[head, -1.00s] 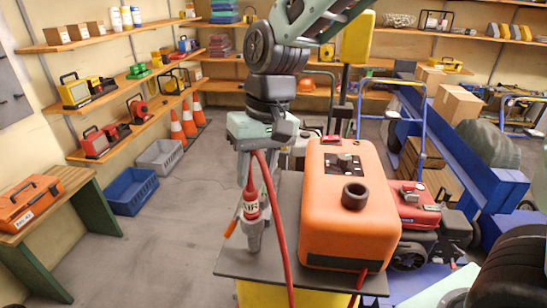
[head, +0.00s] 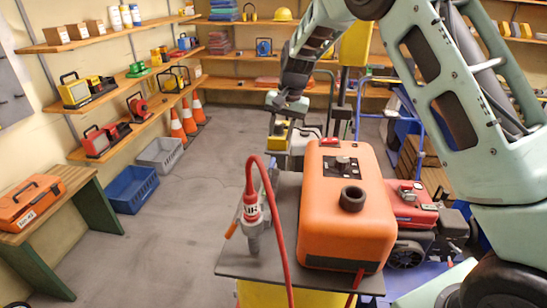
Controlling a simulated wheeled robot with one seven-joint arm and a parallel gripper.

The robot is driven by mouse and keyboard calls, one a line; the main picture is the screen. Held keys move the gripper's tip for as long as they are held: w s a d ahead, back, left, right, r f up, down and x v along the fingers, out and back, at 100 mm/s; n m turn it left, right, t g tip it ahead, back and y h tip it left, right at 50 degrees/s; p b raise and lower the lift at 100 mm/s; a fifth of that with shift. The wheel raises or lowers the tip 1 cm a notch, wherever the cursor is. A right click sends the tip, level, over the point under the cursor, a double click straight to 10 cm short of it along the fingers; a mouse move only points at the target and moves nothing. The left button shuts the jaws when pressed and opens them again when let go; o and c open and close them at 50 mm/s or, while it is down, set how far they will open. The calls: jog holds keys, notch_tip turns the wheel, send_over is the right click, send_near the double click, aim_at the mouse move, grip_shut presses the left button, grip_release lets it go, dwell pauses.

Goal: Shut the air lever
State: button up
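The air lever (head: 232,229) is a small orange handle in the head view. It sticks out to the left and slants down from a grey valve body (head: 253,236). Above the valve is a red fitting with a white AIR label (head: 251,212), and a red hose (head: 279,225) loops from its top. My gripper (head: 281,125) is behind and above the valve, apart from the lever. A yellow piece shows around its fingers, and I cannot tell whether it is held or lies behind. The finger opening is too small to judge.
An orange tank (head: 346,218) with a black cap stands right of the valve on a dark plate (head: 232,262). A red machine (head: 412,210) stands farther right. Open floor lies to the left, with blue (head: 131,190) and grey crates (head: 161,154) by the shelves.

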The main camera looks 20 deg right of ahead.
aim_at(272, 163)
jog(key=p+x, duration=0.1)
jog(key=x, duration=0.9)
jog(key=shift+a+f+p, duration=0.1)
jog(key=shift+f+p, duration=0.15)
jog(key=shift+p, duration=0.15)
grip_shut()
